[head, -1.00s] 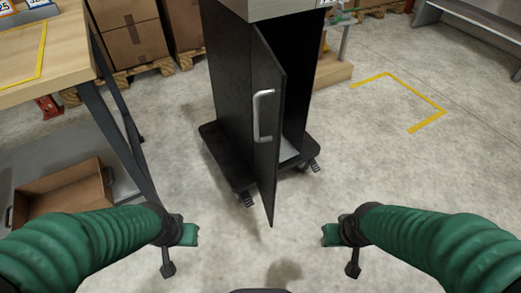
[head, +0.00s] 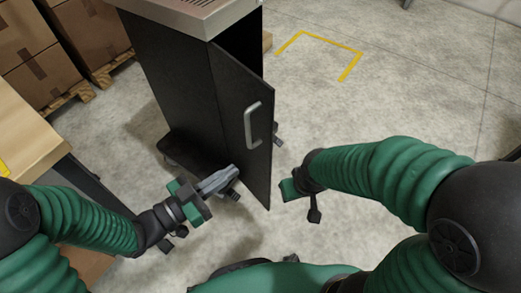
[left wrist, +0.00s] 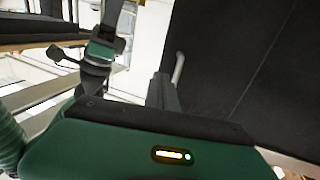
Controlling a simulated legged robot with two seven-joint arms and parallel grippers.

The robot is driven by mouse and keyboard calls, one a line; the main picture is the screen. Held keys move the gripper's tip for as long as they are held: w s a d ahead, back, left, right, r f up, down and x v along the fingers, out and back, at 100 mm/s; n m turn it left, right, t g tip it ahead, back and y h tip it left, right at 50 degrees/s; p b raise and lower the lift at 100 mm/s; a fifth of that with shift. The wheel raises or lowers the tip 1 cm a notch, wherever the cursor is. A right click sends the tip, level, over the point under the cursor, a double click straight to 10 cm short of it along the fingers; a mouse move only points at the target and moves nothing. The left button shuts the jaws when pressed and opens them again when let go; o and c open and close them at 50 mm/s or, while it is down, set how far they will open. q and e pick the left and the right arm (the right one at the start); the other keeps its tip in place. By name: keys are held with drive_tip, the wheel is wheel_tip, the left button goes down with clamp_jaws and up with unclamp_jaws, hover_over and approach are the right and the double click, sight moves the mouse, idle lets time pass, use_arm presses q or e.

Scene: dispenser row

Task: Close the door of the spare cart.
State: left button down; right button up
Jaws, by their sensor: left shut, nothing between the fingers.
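The spare cart (head: 178,85) is a black cabinet with a grey top, in the upper middle of the head view. Its black door (head: 258,165) stands open, swung out toward me, with a silver handle (head: 252,123) on its face. My left gripper (head: 228,173) is shut and empty, left of the door's lower part in the picture; whether it touches the door I cannot tell. In the left wrist view the shut fingers (left wrist: 164,90) show near the handle (left wrist: 179,68) and a dark panel. My right gripper (head: 287,190) is right of the door's free edge; its fingers are not clear.
A wooden-topped table (head: 28,130) stands at the left, with cardboard boxes (head: 55,50) on pallets behind. A yellow floor marking (head: 345,47) lies beyond the cart. The concrete floor at the right is clear.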

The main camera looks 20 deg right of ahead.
sight(269, 144)
use_arm(q)
drive_tip(key=b+x, duration=0.2)
drive_tip(key=x, duration=0.3)
drive_tip(key=b+x, duration=0.1)
drive_tip(key=x, duration=0.5)
drive_tip(key=shift+w+a+b, duration=0.15)
drive_tip(key=shift+w+b, duration=0.05)
drive_tip(key=shift+b, duration=0.15)
drive_tip(key=shift+a, duration=0.3)
use_arm(e)
drive_tip(key=f, duration=0.2)
drive_tip(key=a+f, duration=0.1)
drive_tip(key=f, duration=0.2)
drive_tip(key=shift+a, duration=0.2)
use_arm(q)
drive_tip(key=shift+w+d, duration=0.1)
drive_tip(key=shift+d, duration=0.05)
use_arm(e)
drive_tip(key=shift+f, duration=0.1)
